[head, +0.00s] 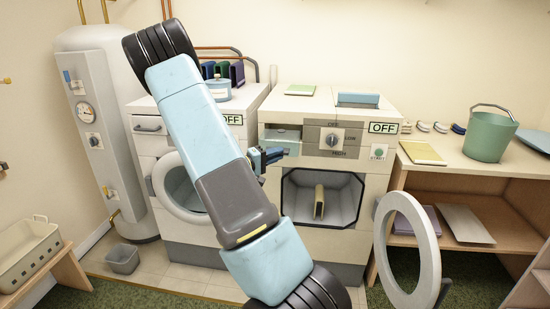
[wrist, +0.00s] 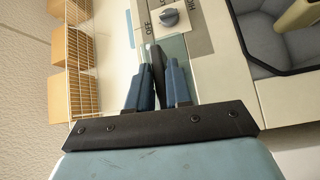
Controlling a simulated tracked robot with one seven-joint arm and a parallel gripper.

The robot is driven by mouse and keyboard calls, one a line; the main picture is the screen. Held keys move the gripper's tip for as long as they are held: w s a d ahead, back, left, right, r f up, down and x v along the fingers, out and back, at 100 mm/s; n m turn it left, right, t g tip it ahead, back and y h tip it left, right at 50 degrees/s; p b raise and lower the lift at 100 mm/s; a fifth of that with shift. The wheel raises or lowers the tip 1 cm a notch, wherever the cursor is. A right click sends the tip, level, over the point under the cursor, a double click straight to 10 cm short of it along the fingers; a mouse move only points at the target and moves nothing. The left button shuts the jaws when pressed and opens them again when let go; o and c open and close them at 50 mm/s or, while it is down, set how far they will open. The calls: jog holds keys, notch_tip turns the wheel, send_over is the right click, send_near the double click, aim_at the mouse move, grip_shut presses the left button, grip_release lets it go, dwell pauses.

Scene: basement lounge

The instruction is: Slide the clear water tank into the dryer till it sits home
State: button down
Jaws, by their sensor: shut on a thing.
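The dryer (head: 345,228) is the right-hand machine, with its round door (head: 408,245) swung open to the right. The clear water tank (head: 283,133) shows as a pale blue-green piece at the slot in the dryer's upper left front, left of the knob. It also shows in the wrist view (wrist: 176,50), beside the knob panel. My gripper (head: 268,157) is in front of the slot, its blue fingers (wrist: 155,84) shut on the tank's dark grip. My arm and fingers hide part of the tank. I cannot tell how deep it sits.
A washer (head: 188,215) with a round door stands close on the left. A tan object (head: 319,200) stands in the dryer's drum. The dryer's open door takes up room at the right, before a shelf (head: 480,165) with a green bucket (head: 489,136). A grey bin (head: 122,259) is on the floor.

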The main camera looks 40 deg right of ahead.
jog(key=shift+w+d+f, duration=0.1)
jog(key=shift+w+d, duration=1.65)
jog(key=shift+d, duration=0.3)
jog(key=shift+w+d+r, duration=0.1)
jog(key=shift+w+d, duration=1.6)
jog(key=shift+d, duration=0.35)
jog(key=shift+w+d+f, duration=0.1)
jog(key=shift+w+d, duration=1.65)
jog(key=shift+d, duration=0.3)
jog(key=shift+d, duration=0.1)
jog(key=c, duration=1)
grip_release()
jog(key=shift+o, duration=0.2)
jog(key=w+a, duration=0.2)
jog(key=a, duration=1.1)
jog(key=shift+a+f, duration=0.35)
jog(key=shift+f, duration=0.1)
